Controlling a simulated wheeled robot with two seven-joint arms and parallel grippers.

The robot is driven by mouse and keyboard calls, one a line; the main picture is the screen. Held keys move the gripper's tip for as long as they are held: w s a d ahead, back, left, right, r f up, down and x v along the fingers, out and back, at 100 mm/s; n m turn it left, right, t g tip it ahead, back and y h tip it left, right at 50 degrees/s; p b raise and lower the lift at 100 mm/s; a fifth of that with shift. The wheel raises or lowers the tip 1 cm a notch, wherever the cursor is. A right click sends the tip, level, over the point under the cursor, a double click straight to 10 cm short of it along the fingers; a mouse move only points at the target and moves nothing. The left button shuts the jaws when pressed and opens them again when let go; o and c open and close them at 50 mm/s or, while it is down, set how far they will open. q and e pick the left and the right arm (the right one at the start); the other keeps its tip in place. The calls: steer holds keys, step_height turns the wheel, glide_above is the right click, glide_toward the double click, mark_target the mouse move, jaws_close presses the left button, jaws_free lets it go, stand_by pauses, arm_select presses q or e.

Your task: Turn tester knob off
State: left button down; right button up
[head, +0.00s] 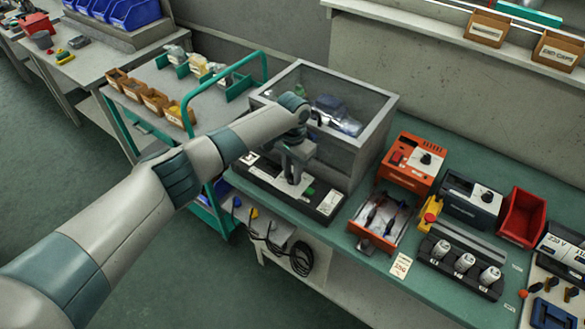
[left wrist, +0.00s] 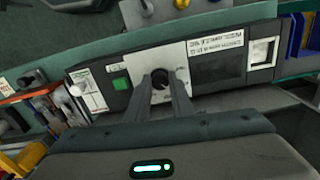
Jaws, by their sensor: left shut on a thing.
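The tester (head: 372,125) is a grey box with a clear cover on the bench, with a dark front panel (head: 325,206) along its lower front. My left gripper (head: 292,178) is at the middle of this panel. In the left wrist view, the black round knob (left wrist: 160,76) sits on a white plate (left wrist: 145,60). The fingers of my left gripper (left wrist: 162,86) are shut on the knob, one on each side, and partly hide it. I cannot read the knob's pointer. A green button (left wrist: 120,84) is beside the plate. My right gripper is in neither view.
Right of the tester are an orange unit (head: 411,162), a dark grey unit (head: 470,200) and a red bin (head: 522,216). An open tray (head: 377,242) is in front. A cart with a green handle (head: 222,77) stands left. Cables (head: 300,258) hang below the bench edge.

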arm_select(q)
steer(key=n+p, duration=0.2)
steer(key=n, duration=0.1)
steer(key=n+p, duration=0.1)
steer(key=n, duration=0.1)
steer(key=shift+d+r+n+p, duration=0.1)
steer(key=shift+r+n+p, duration=0.1)
steer(key=shift+n+p, duration=0.2)
steer(key=shift+f+n+p, duration=0.1)
steer(key=shift+n+p, duration=1)
steer(key=shift+n, duration=1)
steer(key=shift+w, duration=0.1)
steer(key=c, duration=1.5)
jaws_free()
steer(key=shift+c, duration=0.2)
steer(key=shift+r, duration=0.8)
step_height(320, 180, up, 16)
steer(key=b, duration=0.4)
steer(key=shift+f, duration=0.15)
